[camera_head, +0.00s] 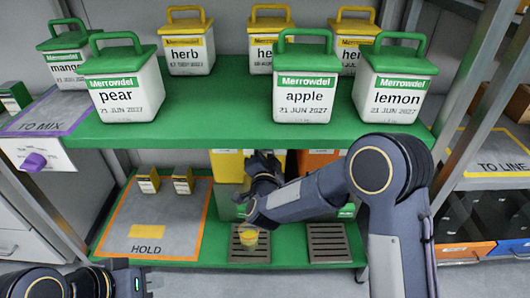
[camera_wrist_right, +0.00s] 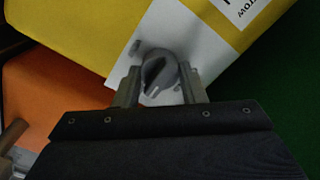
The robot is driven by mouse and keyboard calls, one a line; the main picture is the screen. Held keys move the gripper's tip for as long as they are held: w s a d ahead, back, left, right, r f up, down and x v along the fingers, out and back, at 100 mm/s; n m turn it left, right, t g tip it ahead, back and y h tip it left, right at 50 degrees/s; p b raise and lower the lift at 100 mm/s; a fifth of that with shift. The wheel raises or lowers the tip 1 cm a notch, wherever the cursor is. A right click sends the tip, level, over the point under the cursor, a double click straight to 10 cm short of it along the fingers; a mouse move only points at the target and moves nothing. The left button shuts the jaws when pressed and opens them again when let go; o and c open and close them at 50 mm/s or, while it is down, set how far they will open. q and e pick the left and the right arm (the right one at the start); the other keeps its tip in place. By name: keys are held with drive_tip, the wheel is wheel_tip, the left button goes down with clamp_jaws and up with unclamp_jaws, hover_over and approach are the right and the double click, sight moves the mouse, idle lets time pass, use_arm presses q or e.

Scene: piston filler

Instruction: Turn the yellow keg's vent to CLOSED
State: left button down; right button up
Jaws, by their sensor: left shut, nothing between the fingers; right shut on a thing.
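The yellow keg (camera_head: 226,168) stands at the back of the lower shelf, partly hidden behind my right arm. In the right wrist view, the yellow keg (camera_wrist_right: 75,35) fills the top, with a pale plate on its face. The grey vent knob (camera_wrist_right: 156,72) sits on that plate, its dark pointer slanted; no CLOSED mark is readable. My right gripper (camera_wrist_right: 158,88) is shut on the knob, one finger on each side. In the head view, the right gripper (camera_head: 262,170) is in front of the keg. My left gripper (camera_head: 138,281) is shut and empty at the bottom left.
An orange keg (camera_head: 318,160) stands right of the yellow one. The green upper shelf (camera_head: 220,110) with several labelled containers hangs above my right forearm. The HOLD mat (camera_head: 190,218) lies left.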

drive_tip(key=n+p, duration=0.1)
drive_tip(key=n, duration=0.3)
drive_tip(key=shift+a, duration=0.1)
drive_tip(key=n+p, duration=0.1)
drive_tip(key=n, duration=0.3)
drive_tip(key=shift+n, duration=0.4)
drive_tip(key=n+p, duration=0.2)
drive_tip(key=n, duration=0.3)
drive_tip(key=shift+n+p, duration=0.85)
drive_tip(key=shift+n, duration=0.95)
drive_tip(key=shift+f+n, duration=0.1)
drive_tip(key=shift+n, duration=0.2)
drive_tip(key=o, duration=1)
drive_tip(key=shift+s, duration=0.1)
drive_tip(key=s+p, duration=0.1)
drive_tip(key=s, duration=0.6)
drive_tip(key=shift+s+p, duration=0.4)
